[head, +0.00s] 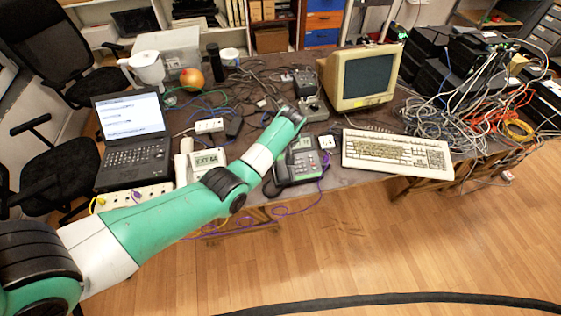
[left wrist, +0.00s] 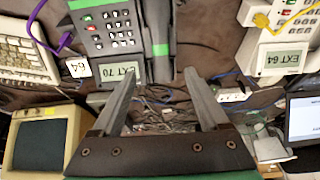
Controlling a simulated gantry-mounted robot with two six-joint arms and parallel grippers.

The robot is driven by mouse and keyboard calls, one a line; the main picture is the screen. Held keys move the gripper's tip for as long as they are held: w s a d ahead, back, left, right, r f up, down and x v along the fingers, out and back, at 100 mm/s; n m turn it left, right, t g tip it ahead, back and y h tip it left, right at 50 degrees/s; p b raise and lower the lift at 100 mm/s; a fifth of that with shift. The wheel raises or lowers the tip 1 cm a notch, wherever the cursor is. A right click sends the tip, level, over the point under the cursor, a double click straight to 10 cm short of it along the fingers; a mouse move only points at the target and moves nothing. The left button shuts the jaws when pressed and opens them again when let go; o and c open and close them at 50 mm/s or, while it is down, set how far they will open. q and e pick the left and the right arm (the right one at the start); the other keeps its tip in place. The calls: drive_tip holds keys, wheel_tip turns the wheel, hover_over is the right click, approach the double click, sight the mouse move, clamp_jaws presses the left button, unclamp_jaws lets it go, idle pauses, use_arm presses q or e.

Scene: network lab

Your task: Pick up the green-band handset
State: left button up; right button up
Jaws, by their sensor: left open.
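The green-band handset (left wrist: 161,22) is dark grey with a green band across it and lies on the dark desk phone (left wrist: 105,30), whose display reads EXT 70. That phone (head: 302,170) also shows in the head view, partly behind my left arm, with the handset (head: 279,177) on its left side. My left gripper (left wrist: 160,78) is open and empty in the left wrist view. Its fingers point toward the near end of the handset, spread to either side of it, and I cannot tell the height gap. My right gripper is not in view.
A white phone (head: 208,158) reading EXT 64, with a pale handset, stands left of the dark phone. A keyboard (head: 397,153) lies to the right, with a small card (head: 326,142) marked 64 between. A monitor (head: 362,78), a laptop (head: 133,140) and many cables crowd the table.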

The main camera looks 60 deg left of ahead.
use_arm(q)
drive_tip(key=b, duration=0.4)
hover_over(281, 161)
drive_tip(key=f, duration=0.5)
drive_tip(key=shift+s+d+f, duration=0.15)
drive_tip(key=shift+d+f, duration=0.1)
drive_tip(key=shift+a+f+b, duration=0.25)
drive_tip(key=shift+b, duration=0.15)
drive_tip(key=b+x, duration=0.1)
drive_tip(key=b, duration=0.1)
drive_tip(key=b+x, duration=0.1)
drive_tip(key=x, duration=0.1)
drive_tip(key=b+x, duration=0.2)
drive_tip(key=shift+s+f+b, duration=0.1)
drive_tip(key=shift+f+b, duration=0.1)
drive_tip(key=shift+b, duration=0.1)
drive_tip(key=shift+r, duration=0.15)
clamp_jaws()
